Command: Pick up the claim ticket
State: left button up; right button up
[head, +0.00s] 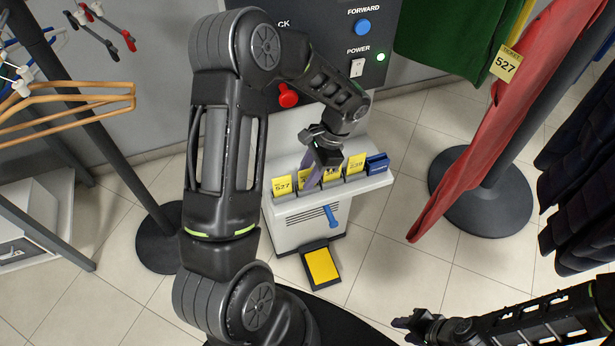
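Several yellow claim tickets stand in a row in the slots of a white ledge on the machine. The leftmost ticket (282,186) reads 527, and a ticket further right (356,163) appears to read 538. Between them, other yellow tickets are partly covered by my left gripper (320,172). It points down at the middle of the row, with a purple finger beside a yellow ticket. Whether it grips a ticket is hidden. My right gripper (402,323) is low at the bottom right, away from the tickets, with its finger gap unclear.
A blue object (377,163) sits at the ledge's right end. The panel above has a red knob (288,95), a blue FORWARD button (363,27) and a power switch (357,68). A yellow pedal (321,265) is below.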

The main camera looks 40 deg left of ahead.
dwell(0.6)
pick_arm(q)
grip_shut()
dwell(0.4)
